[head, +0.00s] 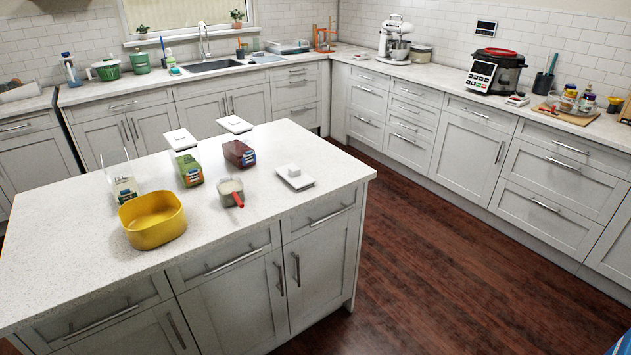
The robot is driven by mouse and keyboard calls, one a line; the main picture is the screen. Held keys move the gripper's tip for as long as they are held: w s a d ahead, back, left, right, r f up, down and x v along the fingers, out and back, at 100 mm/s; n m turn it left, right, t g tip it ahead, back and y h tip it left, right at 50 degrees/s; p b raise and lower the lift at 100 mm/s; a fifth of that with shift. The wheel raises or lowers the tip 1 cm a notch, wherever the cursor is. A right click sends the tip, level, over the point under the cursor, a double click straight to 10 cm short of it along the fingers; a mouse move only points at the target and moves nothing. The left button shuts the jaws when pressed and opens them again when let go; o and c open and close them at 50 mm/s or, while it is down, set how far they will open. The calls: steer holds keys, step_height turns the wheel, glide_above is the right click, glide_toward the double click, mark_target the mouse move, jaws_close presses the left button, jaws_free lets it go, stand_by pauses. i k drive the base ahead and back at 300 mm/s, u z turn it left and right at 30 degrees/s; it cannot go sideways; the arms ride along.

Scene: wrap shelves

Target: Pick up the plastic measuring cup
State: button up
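A small see-through measuring cup (226,187) with a red handle stands upright on the island countertop (290,221), near its front edge. Something pale shows inside it. The red handle points toward the front of the counter. My gripper is not in view, and nothing is seen touching the cup.
A yellow bowl (153,222) stands left of the cup. A white lid (295,178) lies to the right. Wooden floor (440,270) is clear beside the island.

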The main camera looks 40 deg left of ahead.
mark_target(231, 192)
steer(key=z, duration=1.5)
steer(key=k, duration=1.75)
steer(key=u, duration=2.3)
